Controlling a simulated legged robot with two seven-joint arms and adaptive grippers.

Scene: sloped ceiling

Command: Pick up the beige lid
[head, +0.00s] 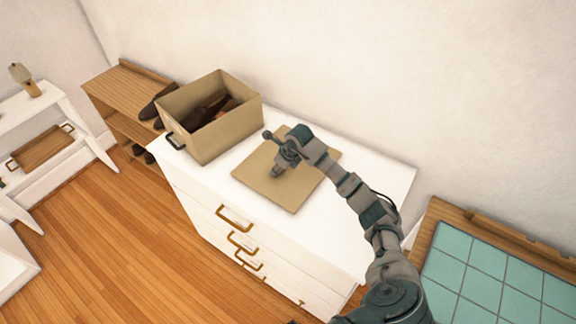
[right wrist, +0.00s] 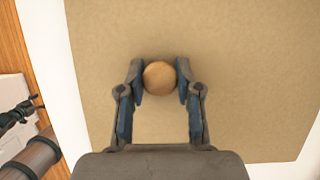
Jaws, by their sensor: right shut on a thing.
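The beige lid (head: 262,178) lies flat on the white dresser top, to the right of the open box. It also fills most of the right wrist view (right wrist: 240,60). A round wooden knob (right wrist: 159,77) stands on the lid. My right gripper (head: 278,170) is over the middle of the lid, reaching down to it. In the right wrist view its two fingers (right wrist: 160,82) are shut on the knob, one on each side. In the head view the knob is hidden by the gripper. My left gripper is not in view.
An open beige box (head: 228,138) with dark brown items inside stands on the white dresser (head: 370,190), left of the lid. A wall is behind. A teal-tiled surface (head: 490,270) is at right, a wooden shoe shelf (head: 118,88) at left. The dresser's right end is clear.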

